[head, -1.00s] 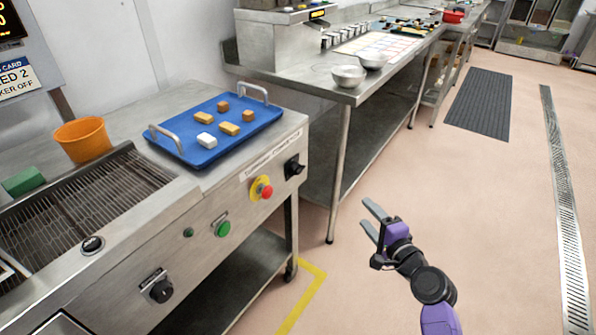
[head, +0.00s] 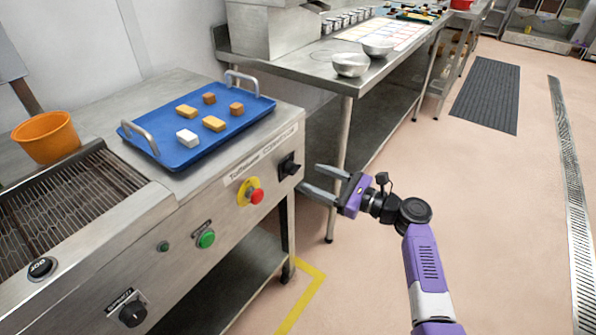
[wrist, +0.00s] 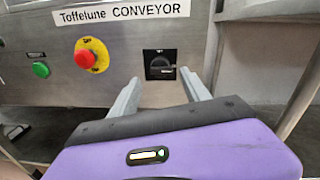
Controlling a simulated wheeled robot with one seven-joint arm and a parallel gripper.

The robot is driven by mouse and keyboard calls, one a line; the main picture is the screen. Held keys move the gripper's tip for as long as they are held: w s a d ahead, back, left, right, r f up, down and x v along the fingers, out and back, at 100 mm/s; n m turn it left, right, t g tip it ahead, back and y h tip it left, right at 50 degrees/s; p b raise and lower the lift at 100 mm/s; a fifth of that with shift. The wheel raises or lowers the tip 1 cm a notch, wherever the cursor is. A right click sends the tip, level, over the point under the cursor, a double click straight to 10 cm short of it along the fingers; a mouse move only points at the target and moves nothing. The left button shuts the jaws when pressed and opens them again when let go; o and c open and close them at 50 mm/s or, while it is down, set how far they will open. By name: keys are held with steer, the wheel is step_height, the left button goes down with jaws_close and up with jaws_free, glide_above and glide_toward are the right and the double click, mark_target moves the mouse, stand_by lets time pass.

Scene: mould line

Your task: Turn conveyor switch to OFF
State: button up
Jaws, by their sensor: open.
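The conveyor switch (head: 289,166) is a black rotary knob on a dark square plate at the right end of the conveyor's steel front panel.
A red stop button (head: 255,195) on a yellow plate and a green button (head: 205,239) sit left of the switch. A blue tray (head: 230,128) with several small blocks lies on top. A steel table (head: 345,85) stands behind; its leg is close to my gripper.

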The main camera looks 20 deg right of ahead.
mark_target(297, 172)
steer(key=b+x, duration=0.1)
steer(key=x, duration=0.5)
steer(key=shift+a, duration=0.1)
jaws_close()
